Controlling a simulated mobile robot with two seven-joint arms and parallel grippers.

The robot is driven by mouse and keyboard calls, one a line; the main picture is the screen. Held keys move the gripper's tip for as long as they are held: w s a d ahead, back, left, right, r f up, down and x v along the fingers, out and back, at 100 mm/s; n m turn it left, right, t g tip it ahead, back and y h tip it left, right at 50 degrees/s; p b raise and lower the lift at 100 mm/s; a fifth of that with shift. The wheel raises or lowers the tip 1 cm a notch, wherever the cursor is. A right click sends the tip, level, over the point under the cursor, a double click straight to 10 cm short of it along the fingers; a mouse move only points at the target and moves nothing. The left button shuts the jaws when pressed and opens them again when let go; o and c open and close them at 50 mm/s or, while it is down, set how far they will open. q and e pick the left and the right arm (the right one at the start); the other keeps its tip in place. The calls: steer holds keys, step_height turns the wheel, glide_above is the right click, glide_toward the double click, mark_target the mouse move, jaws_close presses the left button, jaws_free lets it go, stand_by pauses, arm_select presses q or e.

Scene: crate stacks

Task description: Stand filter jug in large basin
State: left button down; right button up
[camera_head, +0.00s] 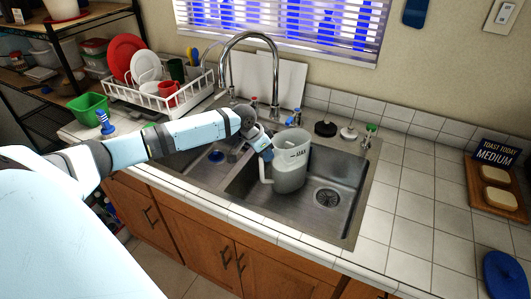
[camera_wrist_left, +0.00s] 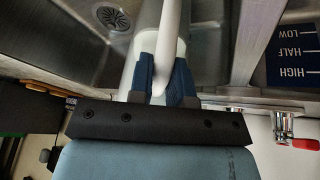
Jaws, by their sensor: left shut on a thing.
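The filter jug (camera_head: 291,165) is a pale grey, upright jug with a "MAX" mark, in the right part of the sink. My left gripper (camera_head: 266,149) is shut on the jug's handle at its left side. In the left wrist view the blue fingers (camera_wrist_left: 166,82) close on the pale handle (camera_wrist_left: 170,30). The large basin (camera_head: 345,172) is the right, steel one, with its drain (camera_head: 327,197) right of the jug; the drain also shows in the left wrist view (camera_wrist_left: 113,17). I cannot tell whether the jug's base touches the basin floor. My right gripper is out of view.
A smaller basin (camera_head: 203,170) lies left of the divider. The tall faucet (camera_head: 229,65) arches behind. A white dish rack (camera_head: 150,98) and green tub (camera_head: 90,107) stand left. The tiled counter (camera_head: 420,200) right of the sink is mostly clear.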

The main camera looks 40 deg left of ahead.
arm_select(q)
steer(key=shift+f, duration=0.35)
steer(key=c, duration=1)
jaws_free()
steer(key=shift+f, duration=0.1)
steer(key=v, duration=1.4)
